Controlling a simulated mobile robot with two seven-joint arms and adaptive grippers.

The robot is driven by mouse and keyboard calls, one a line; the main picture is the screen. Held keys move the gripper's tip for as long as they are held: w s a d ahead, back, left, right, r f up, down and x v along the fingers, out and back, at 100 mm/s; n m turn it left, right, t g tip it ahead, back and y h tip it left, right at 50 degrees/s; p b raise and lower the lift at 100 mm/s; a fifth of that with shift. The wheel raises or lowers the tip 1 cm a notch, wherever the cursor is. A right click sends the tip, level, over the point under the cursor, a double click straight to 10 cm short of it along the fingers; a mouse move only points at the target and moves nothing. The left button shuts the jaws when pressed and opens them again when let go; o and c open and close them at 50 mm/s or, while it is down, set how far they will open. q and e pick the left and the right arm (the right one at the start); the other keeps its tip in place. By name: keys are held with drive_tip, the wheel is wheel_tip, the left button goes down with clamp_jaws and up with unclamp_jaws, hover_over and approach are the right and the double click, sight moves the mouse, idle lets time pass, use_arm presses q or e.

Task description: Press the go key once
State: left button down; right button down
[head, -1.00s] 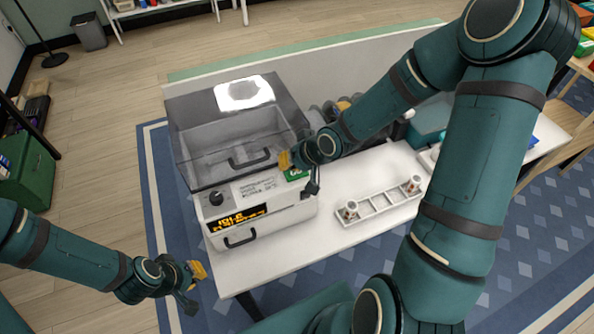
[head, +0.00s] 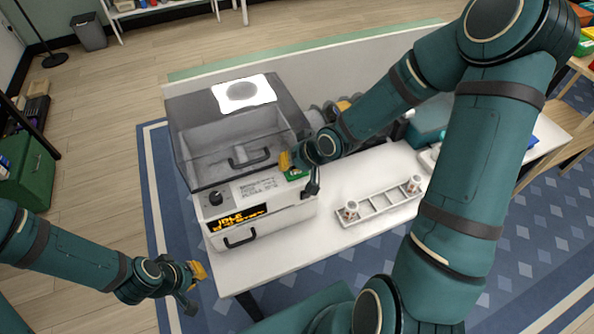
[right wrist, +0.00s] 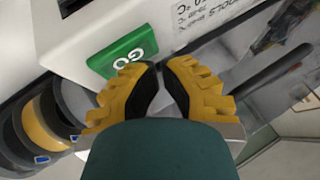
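The green go key (head: 297,175) is on the top right of the front of a white machine (head: 265,214) with a clear lid. In the right wrist view the key (right wrist: 122,50), marked GO, lies just beyond my right gripper's fingertips (right wrist: 160,68). These yellow fingertips are nearly together, with nothing between them. In the head view my right gripper (head: 286,161) is over the key's edge; contact cannot be told. The machine's orange display (head: 238,217) appears to read IDLE, with a smaller line below. My left gripper (head: 198,271) is away at the lower left; its finger gap is unclear.
A black knob (head: 215,198) and a printed label (head: 254,188) are beside the key. A white rack (head: 385,203) with two cylindrical parts stands to the right on the table. Dark round spools (right wrist: 40,120) are close to my right gripper. The table's front edge is clear.

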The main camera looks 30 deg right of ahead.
sight(291, 172)
drive_tip(key=shift+f, duration=0.4)
drive_tip(key=shift+r, duration=0.1)
drive_tip(key=shift+r+p, duration=0.3)
drive_tip(key=shift+r, duration=0.1)
wheel_tip(291, 172, up, 4)
drive_tip(key=p, duration=0.4)
drive_tip(key=shift+r, duration=0.3)
drive_tip(key=shift+r+p, duration=0.35)
drive_tip(key=shift+r, duration=0.35)
